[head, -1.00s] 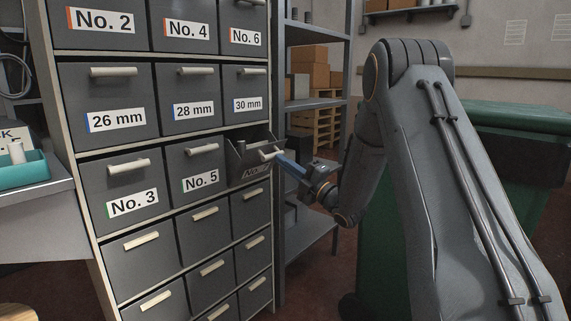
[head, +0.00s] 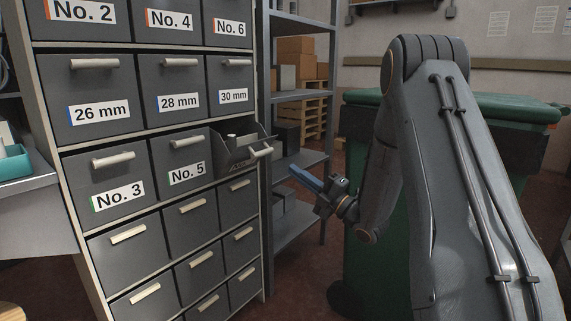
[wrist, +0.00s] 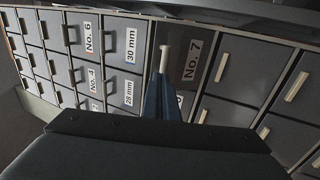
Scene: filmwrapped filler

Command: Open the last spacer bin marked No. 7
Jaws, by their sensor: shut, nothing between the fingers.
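The bin marked No. 7 (head: 238,158) is pulled out from the cabinet, right of the No. 5 bin. Its pale handle (head: 261,151) faces right, and something light and dark shows inside it. In the wrist view its front with the No. 7 label (wrist: 194,60) shows beyond my fingers. My gripper (head: 294,170) is shut and empty, apart from the handle, to its lower right. In the wrist view the blue fingers (wrist: 163,95) lie together and point toward the pale handle.
The grey cabinet (head: 50,158) holds several other bins, all shut. Metal shelving (head: 297,160) with boxes stands behind my gripper. A green wheeled waste bin (head: 365,240) stands behind my arm. A bench with a teal tray (head: 14,165) is at the left.

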